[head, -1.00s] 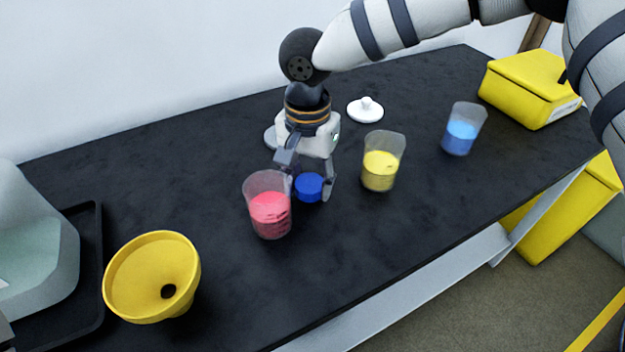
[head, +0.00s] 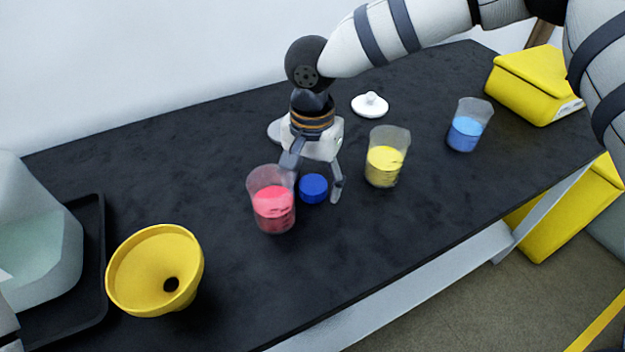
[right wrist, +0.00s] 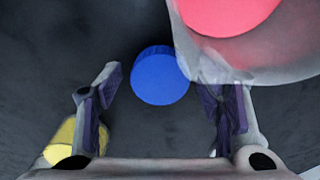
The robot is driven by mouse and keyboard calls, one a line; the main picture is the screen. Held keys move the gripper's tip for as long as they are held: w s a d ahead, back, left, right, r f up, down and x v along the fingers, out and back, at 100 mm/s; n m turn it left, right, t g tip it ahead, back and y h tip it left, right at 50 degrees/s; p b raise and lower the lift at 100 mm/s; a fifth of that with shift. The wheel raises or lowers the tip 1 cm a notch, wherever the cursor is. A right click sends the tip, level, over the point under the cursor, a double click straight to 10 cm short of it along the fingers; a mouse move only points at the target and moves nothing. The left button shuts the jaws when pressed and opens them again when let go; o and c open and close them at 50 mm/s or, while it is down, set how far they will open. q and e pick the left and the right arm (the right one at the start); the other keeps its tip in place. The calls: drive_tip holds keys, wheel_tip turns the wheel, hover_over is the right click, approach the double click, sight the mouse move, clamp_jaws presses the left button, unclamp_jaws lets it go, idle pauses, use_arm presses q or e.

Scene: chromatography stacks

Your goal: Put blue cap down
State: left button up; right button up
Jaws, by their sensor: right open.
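The blue cap (head: 313,189) sits on the black table just right of the beaker of red liquid (head: 273,204). My right gripper (head: 316,184) is open around the cap, its fingers apart from it on both sides. In the right wrist view the blue cap (right wrist: 160,76) lies between and beyond the open fingertips (right wrist: 168,88), touching neither. The red beaker (right wrist: 235,40) shows there close to one finger. My left gripper is not in view.
A beaker of yellow liquid (head: 386,160) stands right of the gripper, and one of blue liquid (head: 466,128) farther right. A white lid (head: 370,104) lies behind. A yellow funnel (head: 150,265) stands at left. The table front between is clear.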

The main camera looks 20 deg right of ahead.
sight(312, 184)
wheel_tip(312, 184, up, 13)
drive_tip(key=shift+p, duration=0.35)
